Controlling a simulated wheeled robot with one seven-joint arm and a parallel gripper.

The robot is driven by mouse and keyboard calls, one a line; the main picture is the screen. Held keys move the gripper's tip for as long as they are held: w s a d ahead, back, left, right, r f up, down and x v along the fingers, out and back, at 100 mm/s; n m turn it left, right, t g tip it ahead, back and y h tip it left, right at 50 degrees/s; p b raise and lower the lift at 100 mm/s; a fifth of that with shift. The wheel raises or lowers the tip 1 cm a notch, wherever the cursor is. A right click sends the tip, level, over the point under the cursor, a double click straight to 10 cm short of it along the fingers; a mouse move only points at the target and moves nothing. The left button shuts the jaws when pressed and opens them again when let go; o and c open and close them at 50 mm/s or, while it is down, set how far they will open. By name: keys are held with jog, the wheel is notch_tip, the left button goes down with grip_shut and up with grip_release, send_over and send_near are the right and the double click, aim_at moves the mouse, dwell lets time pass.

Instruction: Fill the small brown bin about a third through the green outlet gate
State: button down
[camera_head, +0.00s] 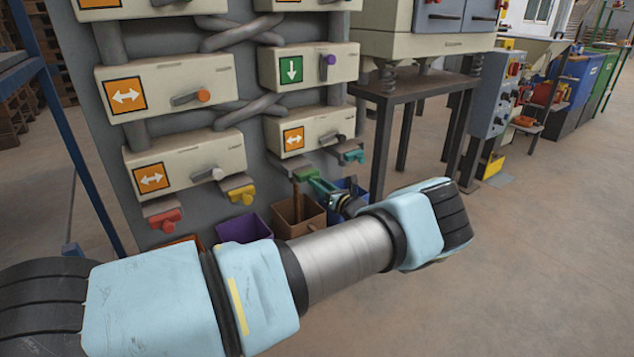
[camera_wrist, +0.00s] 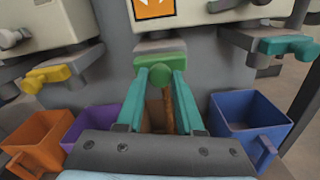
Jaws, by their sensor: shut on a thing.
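The green outlet gate (camera_head: 306,174) is at the foot of the grey panel; it also shows in the wrist view (camera_wrist: 160,60). In the head view my gripper (camera_head: 318,183) reaches the gate from the right. A thin brown stream (camera_head: 296,197) runs down from the gate into the small brown bin (camera_head: 306,225) below. The stream also shows between my fingers in the wrist view (camera_wrist: 168,108). The bin's fill level is hidden.
A purple bin (camera_head: 243,229) stands left of the brown bin and a blue bin (camera_wrist: 248,115) stands right of it. An orange bin (camera_wrist: 40,140) is farther left. Red (camera_head: 166,219), yellow (camera_head: 242,194) and teal (camera_head: 353,156) outlets flank the green one. Open floor lies at right.

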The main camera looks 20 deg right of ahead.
jog(key=c, duration=0.5)
grip_release()
jog(key=shift+c, duration=0.2)
jog(key=shift+s, duration=0.1)
jog(key=s+d, duration=0.2)
jog(key=s, duration=0.8)
jog(key=shift+s, duration=0.2)
grip_shut()
dwell(0.5)
jog(key=w+a, duration=0.1)
jog(key=w, duration=0.5)
jog(key=shift+w+b, duration=0.4)
